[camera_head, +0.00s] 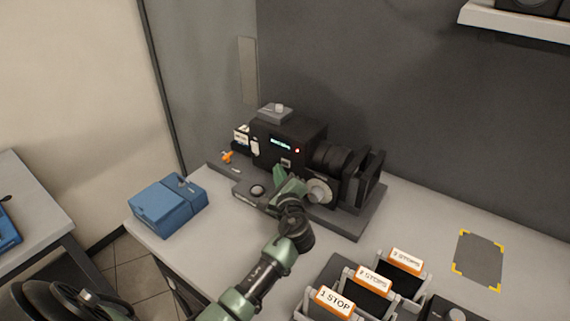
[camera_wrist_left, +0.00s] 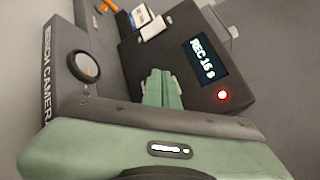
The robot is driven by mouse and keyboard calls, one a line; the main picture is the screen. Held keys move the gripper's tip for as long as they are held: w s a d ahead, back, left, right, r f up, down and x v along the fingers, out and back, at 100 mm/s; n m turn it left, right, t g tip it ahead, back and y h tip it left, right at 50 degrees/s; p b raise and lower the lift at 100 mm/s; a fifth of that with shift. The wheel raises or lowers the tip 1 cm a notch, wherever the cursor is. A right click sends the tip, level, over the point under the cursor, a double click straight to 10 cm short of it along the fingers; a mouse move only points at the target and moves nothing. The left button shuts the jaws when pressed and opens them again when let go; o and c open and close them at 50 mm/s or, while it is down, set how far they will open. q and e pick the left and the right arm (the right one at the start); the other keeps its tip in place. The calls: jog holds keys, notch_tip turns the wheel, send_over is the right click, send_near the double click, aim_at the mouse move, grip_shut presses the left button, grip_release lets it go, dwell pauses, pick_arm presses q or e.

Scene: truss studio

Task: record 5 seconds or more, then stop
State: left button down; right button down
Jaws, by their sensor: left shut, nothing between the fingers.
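A black bench camera (camera_head: 290,145) stands on a dark base plate (camera_head: 345,225) on the table, its lens facing right. In the left wrist view its screen (camera_wrist_left: 203,60) reads "REC 16 s", and a red light (camera_wrist_left: 222,95) glows below it. My left gripper (camera_head: 281,178) is shut and empty, close to the camera body, right of the button. Whether it touches the body cannot be told. My right gripper is not in view.
A blue box (camera_head: 168,205) stands left of the camera. Filter holders labelled 1 STOP (camera_head: 335,301), 7 STOPS (camera_head: 374,279) and another (camera_head: 405,260) stand at the front. A yellow-cornered grey mat (camera_head: 478,260) lies at the right. Bare table surrounds it.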

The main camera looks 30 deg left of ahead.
pick_arm(q)
jog(key=shift+w, duration=0.1)
dwell(0.7)
jog(key=shift+w, duration=0.35)
jog(key=shift+w+d, duration=0.1)
jog(key=shift+w, duration=0.25)
dwell(0.6)
jog(key=shift+s, duration=0.85)
jog(key=shift+p, duration=0.35)
jog(key=shift+s, duration=0.3)
jog(key=s, duration=0.1)
jog(key=s+p, duration=0.2)
jog(key=shift+s+a+r, duration=0.1)
jog(key=shift+s+a, duration=0.15)
jog(key=shift+s, duration=0.45)
